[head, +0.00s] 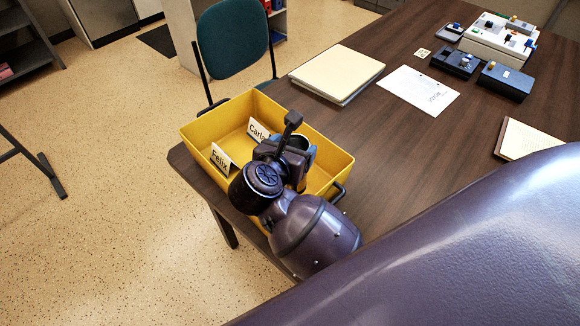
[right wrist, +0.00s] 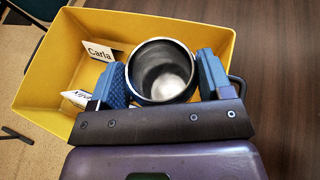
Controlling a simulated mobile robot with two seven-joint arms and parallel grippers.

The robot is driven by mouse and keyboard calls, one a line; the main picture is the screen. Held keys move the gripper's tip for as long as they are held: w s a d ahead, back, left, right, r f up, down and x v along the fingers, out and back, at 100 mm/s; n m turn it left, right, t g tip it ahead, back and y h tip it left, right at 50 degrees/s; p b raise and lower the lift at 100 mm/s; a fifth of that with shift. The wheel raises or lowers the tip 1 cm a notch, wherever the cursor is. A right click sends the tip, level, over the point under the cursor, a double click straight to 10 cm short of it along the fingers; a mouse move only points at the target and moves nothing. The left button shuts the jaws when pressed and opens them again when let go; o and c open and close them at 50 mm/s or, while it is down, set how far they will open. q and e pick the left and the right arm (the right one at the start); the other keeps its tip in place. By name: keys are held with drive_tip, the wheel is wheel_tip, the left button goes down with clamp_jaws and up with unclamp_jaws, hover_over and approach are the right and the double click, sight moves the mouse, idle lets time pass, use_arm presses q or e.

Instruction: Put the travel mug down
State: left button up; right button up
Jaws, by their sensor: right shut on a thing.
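My right gripper (head: 288,158) is over the yellow crate (head: 232,103) at the near left corner of the desk. It is shut on the travel mug (right wrist: 161,70), an open cup with a dark rim and a bare steel inside. In the right wrist view the blue finger pads press on the mug's two sides. In the head view the gripper and wrist hide most of the mug. Whether its base touches the crate's floor cannot be told. Name cards reading Felix (head: 221,159) and Carla (head: 258,131) stand in the crate. My left gripper is not in view.
The brown desk (head: 400,150) is clear right of the crate. A cream folder (head: 337,73), a white sheet (head: 417,90), dark blue boxes (head: 506,80) and a notepad (head: 530,139) lie farther off. A green chair (head: 232,40) stands behind the crate.

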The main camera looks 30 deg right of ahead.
wheel_tip(320, 180, down, 5)
drive_tip(key=b, duration=0.2)
drive_tip(key=shift+b, duration=0.3)
drive_tip(key=shift+f, duration=0.15)
drive_tip(key=shift+r, duration=0.2)
drive_tip(key=shift+f, duration=0.15)
drive_tip(key=o, duration=0.9)
drive_tip(key=shift+f, duration=0.1)
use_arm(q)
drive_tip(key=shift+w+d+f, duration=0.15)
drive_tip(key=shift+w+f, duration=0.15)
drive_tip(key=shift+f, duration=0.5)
use_arm(e)
drive_tip(key=o, duration=0.5)
